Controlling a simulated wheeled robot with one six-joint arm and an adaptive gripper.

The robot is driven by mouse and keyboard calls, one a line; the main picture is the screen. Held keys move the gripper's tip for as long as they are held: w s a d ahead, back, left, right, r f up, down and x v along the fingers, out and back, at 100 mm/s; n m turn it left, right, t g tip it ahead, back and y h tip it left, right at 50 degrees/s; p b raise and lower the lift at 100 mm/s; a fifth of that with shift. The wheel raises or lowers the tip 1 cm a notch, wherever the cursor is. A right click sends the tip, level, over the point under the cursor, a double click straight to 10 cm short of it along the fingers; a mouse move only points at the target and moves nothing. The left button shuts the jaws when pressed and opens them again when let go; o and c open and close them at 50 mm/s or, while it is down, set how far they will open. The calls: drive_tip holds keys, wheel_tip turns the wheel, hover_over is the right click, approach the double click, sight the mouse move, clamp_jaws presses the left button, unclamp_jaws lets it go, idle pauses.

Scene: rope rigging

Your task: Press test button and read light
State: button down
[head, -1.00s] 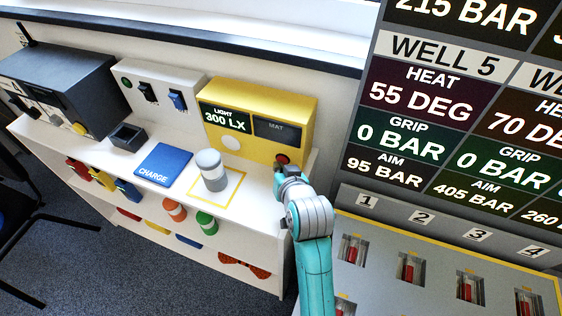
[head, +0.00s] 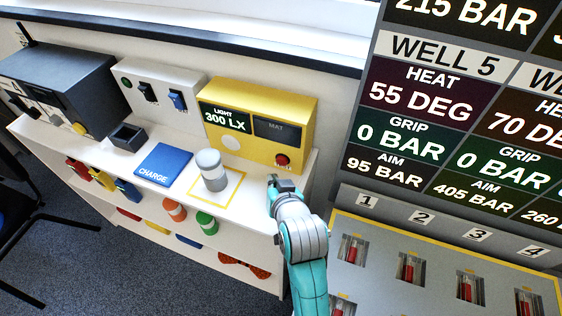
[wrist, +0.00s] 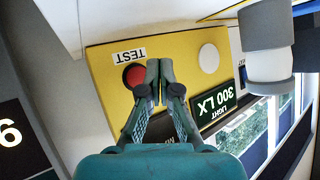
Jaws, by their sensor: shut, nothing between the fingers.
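The yellow test box (head: 259,99) stands at the back right of the white shelf top. Its display (head: 226,117) reads LIGHT 300 LX, and the dark MAT panel (head: 278,131) beside it shows no reading. The red test button (head: 282,159) is at its lower right, with a TEST label (wrist: 129,57) in the wrist view. A plain white disc (head: 231,143) sits below the display. My gripper (head: 272,181) is shut and empty, in front of the box and apart from the button. In the wrist view its closed fingertips (wrist: 153,66) appear beside the red button (wrist: 134,77).
A grey-and-white cylinder (head: 211,171) stands in a yellow square outline left of my gripper. A blue CHARGE pad (head: 164,165), a small dark open box (head: 127,137) and a white switch panel (head: 159,91) are further left. A large readout board (head: 450,110) rises at right.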

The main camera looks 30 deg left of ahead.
drive_tip(key=shift+s+d, duration=0.15)
drive_tip(key=shift+s, duration=0.45)
drive_tip(key=shift+s+d, duration=0.15)
drive_tip(key=shift+s, duration=0.45)
drive_tip(key=shift+s, duration=0.1)
